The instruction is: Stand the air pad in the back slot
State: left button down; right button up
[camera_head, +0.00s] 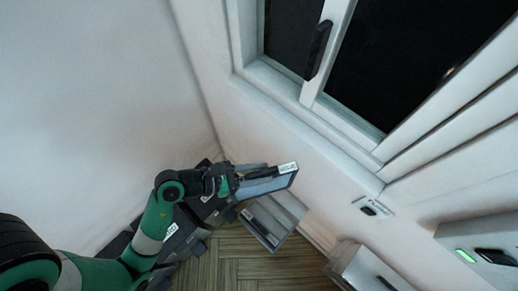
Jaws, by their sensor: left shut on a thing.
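My left gripper (234,179) is shut on a flat panel, seemingly the air pad (266,184), which has a grey-blue face, a dark edge and a small white label at its right end. The pad is tilted and juts to the right of the gripper, near the wall below the window. In the picture it lies just above a grey open housing (287,207) with a dark-edged panel (262,228) at its front. I cannot make out the back slot; the pad and gripper may hide it. My right gripper is not in view.
A window (310,95) with a dark handle fills the upper right. A wall socket (372,207) is right of the pad. White cabinets (365,268) stand at the lower right. Dark grey units (185,235) crowd around my left arm. Wooden floor (245,262) is clear at bottom centre.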

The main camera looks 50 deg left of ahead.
pick_arm(q)
jog(key=s+d+f+m+g+h+b, duration=0.2)
jog(key=d+f+m+g+h+b, duration=0.5)
jog(key=f+b, duration=0.4)
jog(key=w+a+f+m+g+h+b, duration=0.1)
jog(key=w+f+m+g+b, duration=0.3)
jog(key=b, duration=1.8)
jog(key=w+f+m, duration=0.1)
jog(key=w+f, duration=0.3)
jog(key=f, duration=0.2)
jog(key=shift+f+b, duration=0.25)
jog(key=shift+b, duration=0.15)
jog(key=shift+f, duration=0.1)
notch_tip(320, 180, down, 14)
jog(key=b, duration=1)
jog(key=shift+a+f+b, duration=0.1)
jog(key=shift+f+b, duration=1.15)
jog(key=shift+b, duration=0.3)
